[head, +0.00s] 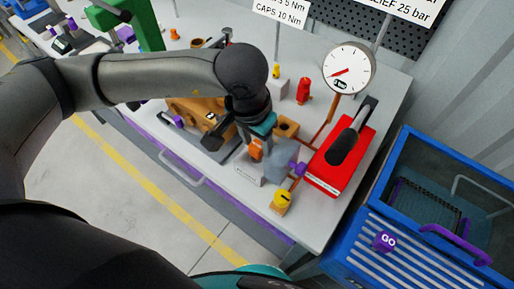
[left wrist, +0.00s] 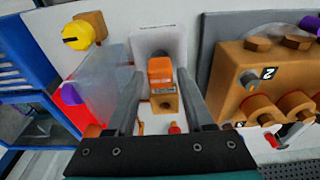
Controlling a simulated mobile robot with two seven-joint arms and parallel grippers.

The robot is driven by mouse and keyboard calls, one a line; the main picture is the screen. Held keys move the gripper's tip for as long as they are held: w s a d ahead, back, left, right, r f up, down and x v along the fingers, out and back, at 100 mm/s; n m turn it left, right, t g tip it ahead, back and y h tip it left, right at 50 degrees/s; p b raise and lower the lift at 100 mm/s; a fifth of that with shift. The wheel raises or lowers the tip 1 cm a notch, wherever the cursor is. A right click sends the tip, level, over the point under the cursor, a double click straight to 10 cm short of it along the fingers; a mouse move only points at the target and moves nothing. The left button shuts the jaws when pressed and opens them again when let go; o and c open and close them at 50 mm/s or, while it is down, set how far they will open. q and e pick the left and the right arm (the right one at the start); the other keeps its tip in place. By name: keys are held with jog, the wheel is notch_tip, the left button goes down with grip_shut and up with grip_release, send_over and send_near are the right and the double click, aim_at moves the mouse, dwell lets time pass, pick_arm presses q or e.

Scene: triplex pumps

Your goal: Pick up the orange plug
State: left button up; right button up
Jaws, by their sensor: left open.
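The orange plug (head: 256,149) is a small upright block at a pale grey labelled holder (head: 248,171) on the bench. In the left wrist view the plug (left wrist: 160,72) shows between the two grey fingers of my left gripper (left wrist: 161,80). The fingers are apart, with a visible gap on each side of the plug. In the head view my left gripper (head: 258,137) is directly over the plug and partly hides it. My right gripper does not show in either view.
A brown block with a hole (head: 286,127) stands close to the gripper. A clear box (head: 282,160), yellow knob (head: 281,201), red hand pump (head: 340,158) and gauge (head: 348,68) are to the right. A brown pump body (left wrist: 270,80) is close by. A blue cart (head: 420,270) stands beside the bench.

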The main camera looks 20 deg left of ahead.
pick_arm(q)
jog(key=shift+w+f, duration=0.1)
jog(key=shift+f, duration=0.6)
grip_shut()
